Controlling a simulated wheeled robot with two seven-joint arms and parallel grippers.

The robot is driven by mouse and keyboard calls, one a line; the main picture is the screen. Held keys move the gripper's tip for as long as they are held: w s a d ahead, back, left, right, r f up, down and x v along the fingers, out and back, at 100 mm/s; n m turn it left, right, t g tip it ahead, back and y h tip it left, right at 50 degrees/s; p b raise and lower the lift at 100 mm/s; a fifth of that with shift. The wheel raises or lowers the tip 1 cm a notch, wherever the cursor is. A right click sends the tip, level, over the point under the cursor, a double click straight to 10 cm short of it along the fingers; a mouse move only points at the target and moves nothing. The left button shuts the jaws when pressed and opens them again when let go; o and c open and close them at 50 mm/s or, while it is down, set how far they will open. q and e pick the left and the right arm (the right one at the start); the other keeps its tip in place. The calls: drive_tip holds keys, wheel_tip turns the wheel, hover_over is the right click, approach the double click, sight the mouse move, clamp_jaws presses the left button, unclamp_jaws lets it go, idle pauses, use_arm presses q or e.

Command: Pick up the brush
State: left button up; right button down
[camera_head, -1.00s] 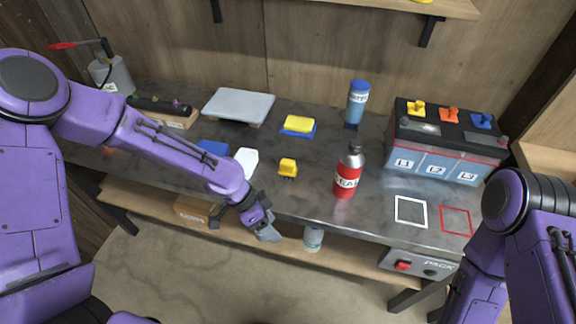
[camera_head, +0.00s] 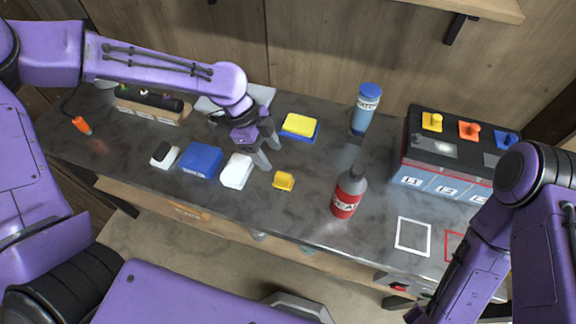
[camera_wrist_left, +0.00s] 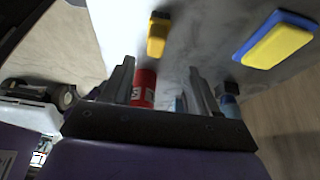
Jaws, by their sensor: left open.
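No object is plainly marked as the brush. A small white block with a black top (camera_head: 165,154) lies at the left of the bench, and a small yellow piece (camera_head: 284,181) lies near the middle; I cannot tell whether either is the brush. The yellow piece also shows in the left wrist view (camera_wrist_left: 157,35), with a dark end. My left gripper (camera_head: 268,153) is open and empty above the bench, between the white block (camera_head: 237,171) and the yellow-and-blue pad (camera_head: 300,126). In the left wrist view my left gripper (camera_wrist_left: 162,66) shows its fingers apart. My right gripper is out of view.
A blue box (camera_head: 201,161) lies left of the white block. A red bottle (camera_head: 348,193) and a blue bottle (camera_head: 366,107) stand to the right. A battery (camera_head: 432,155) stands at the right end. A wooden block holder (camera_head: 150,107) is at the back left. Bare bench lies around the white outline (camera_head: 398,235).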

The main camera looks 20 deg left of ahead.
sight(283, 175)
use_arm(q)
drive_tip(key=f, duration=0.1)
drive_tip(key=s+d+f, duration=0.1)
drive_tip(key=f, duration=0.1)
drive_tip(key=shift+s+d+f, duration=0.25)
drive_tip(key=shift+s+d, duration=0.05)
drive_tip(key=shift+d, duration=0.05)
drive_tip(key=x, duration=0.2)
drive_tip(key=w+p+x, duration=0.1)
drive_tip(key=x, duration=0.2)
drive_tip(key=shift+f, duration=0.2)
drive_tip(key=shift+d+f, duration=0.15)
drive_tip(key=shift+d, duration=0.05)
drive_tip(key=shift+s, duration=0.15)
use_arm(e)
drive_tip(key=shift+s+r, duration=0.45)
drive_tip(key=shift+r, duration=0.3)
use_arm(q)
drive_tip(key=c, duration=1)
drive_tip(key=shift+c, duration=0.2)
